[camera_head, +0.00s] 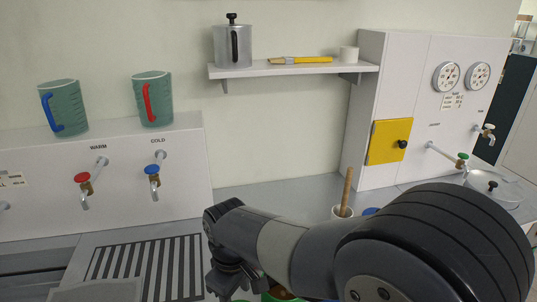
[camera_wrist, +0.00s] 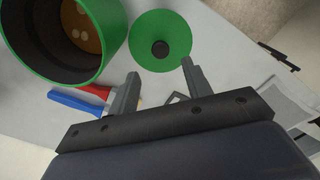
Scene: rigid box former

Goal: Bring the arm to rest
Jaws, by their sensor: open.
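My arm (camera_head: 285,245) reaches across the lower right of the head view, bent down toward the worktop. In that view my gripper is mostly hidden at the bottom, behind the arm. In the wrist view my gripper (camera_wrist: 158,85) is open, its two fingers apart with nothing held between them. Beyond the fingertips lie a green round lid (camera_wrist: 160,28) with a dark knob and a green pot (camera_wrist: 112,58) holding brown contents.
Red (camera_wrist: 97,90) and blue (camera_wrist: 78,103) handles lie beside the pot. Taps (camera_head: 84,180) line the left panel, with two jugs (camera_head: 64,106) above. A shelf (camera_head: 290,68) and a white cabinet (camera_head: 368,110) with a yellow door stand behind. The air above the worktop's middle is clear.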

